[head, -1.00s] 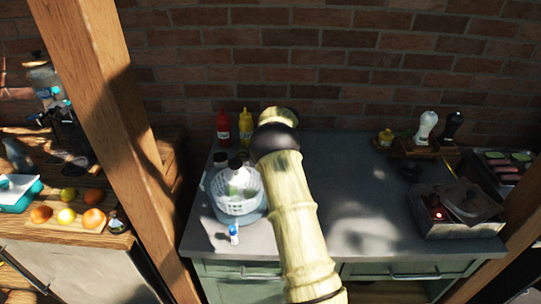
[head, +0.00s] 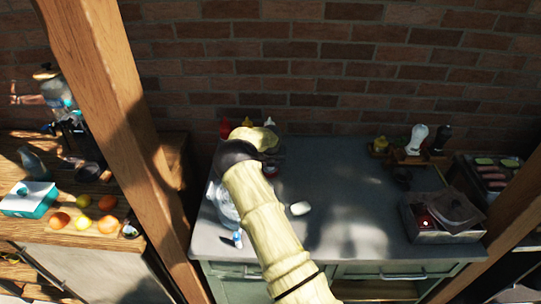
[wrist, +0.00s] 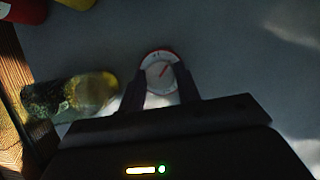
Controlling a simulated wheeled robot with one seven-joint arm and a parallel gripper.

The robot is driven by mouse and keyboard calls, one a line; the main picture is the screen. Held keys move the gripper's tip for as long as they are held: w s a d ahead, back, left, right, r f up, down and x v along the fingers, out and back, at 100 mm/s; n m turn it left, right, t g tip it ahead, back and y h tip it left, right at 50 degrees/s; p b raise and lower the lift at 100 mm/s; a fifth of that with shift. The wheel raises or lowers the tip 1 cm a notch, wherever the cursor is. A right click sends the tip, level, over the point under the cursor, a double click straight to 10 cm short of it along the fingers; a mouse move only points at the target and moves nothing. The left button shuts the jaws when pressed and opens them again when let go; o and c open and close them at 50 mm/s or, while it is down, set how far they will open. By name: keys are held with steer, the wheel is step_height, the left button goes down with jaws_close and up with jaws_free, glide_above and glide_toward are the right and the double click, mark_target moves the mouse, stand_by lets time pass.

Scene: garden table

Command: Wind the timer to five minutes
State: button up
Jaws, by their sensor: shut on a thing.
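The timer (wrist: 157,60) shows in the wrist view as a round white dial with a red rim and a red pointer. The pointer slants toward the upper right; the dial's marks are too small to read. My gripper (wrist: 161,79) is shut on the timer, with one dark finger on each side of it. In the head view my arm reaches over the left part of the grey counter (head: 345,180), and a small red-and-white thing shows beside its end. I cannot tell there whether it is the timer.
A speckled yellow-green bottle or jar (wrist: 68,97) is close left of the fingers. Red (head: 225,128) and yellow sauce bottles stand by the wall. A small white object (head: 300,208) lies right of my arm. A box (head: 445,236) stands at the right; mid-counter is mostly clear.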

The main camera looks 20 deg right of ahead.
steer(key=shift+a+r+m+g+h+p, duration=0.1)
steer(key=shift+r+m+g+h+p, duration=0.2)
steer(key=shift+m+p, duration=0.55)
steer(key=m, duration=0.1)
steer(key=m+h, duration=0.1)
steer(key=shift+w+f+m, duration=0.1)
steer(key=shift+f+m, duration=0.2)
steer(key=shift+m, duration=0.05)
steer(key=m+g+b, duration=0.1)
steer(key=m, duration=0.2)
steer(key=shift+a+f+h, duration=0.1)
steer(key=shift+h, duration=0.3)
steer(key=shift+w+m+g+b, duration=0.1)
steer(key=shift+m+g+b, duration=0.4)
steer(key=shift+m, duration=0.5)
steer(key=o, duration=1)
steer(key=shift+r, duration=0.2)
